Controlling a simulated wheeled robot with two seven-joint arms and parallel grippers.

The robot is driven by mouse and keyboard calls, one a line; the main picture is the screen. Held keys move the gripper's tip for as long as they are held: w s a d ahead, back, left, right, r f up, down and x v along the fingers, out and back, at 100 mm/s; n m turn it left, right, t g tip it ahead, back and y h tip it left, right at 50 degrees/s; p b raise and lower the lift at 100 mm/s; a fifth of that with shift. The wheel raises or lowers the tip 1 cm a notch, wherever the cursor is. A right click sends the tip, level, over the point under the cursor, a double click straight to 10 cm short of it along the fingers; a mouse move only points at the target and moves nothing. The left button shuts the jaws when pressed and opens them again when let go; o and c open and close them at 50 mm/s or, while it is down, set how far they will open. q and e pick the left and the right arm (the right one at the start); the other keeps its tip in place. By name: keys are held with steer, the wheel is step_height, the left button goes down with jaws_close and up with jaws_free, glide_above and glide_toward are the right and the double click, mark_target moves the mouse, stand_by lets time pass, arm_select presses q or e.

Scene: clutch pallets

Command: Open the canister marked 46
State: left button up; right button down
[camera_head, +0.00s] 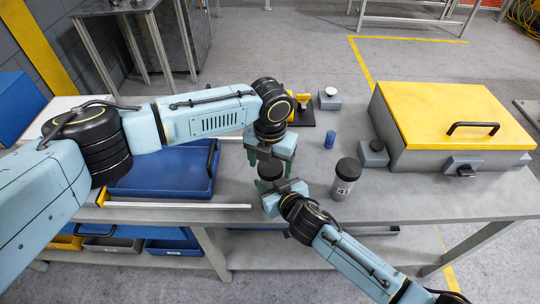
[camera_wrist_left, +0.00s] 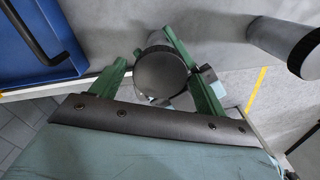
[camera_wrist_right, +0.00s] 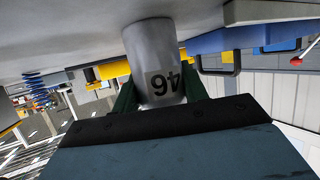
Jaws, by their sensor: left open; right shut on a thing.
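The canister marked 46 (camera_wrist_right: 152,45) is a grey cylinder; its label appears upside down in the right wrist view. My right gripper (camera_wrist_right: 160,95) is shut around its body from the side. The canister's round dark lid (camera_wrist_left: 160,74) faces the camera in the left wrist view. My left gripper (camera_head: 270,164) is above the canister in the head view, pointing down. Its green fingers (camera_wrist_left: 148,50) are open on either side of the lid; I cannot tell whether they touch it. In the head view the arms hide most of the canister.
A similar canister marked 41 (camera_head: 344,182) stands to the right. A grey box with a yellow lid (camera_head: 440,105) fills the table's right side. A blue tray (camera_head: 150,180) lies left, under my left arm. A blue spring (camera_head: 330,139) stands behind canister 41.

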arm_select(q)
steer(key=c, duration=1)
steer(key=n, duration=2)
steer(key=shift+n, duration=0.3)
steer(key=o, duration=1.1)
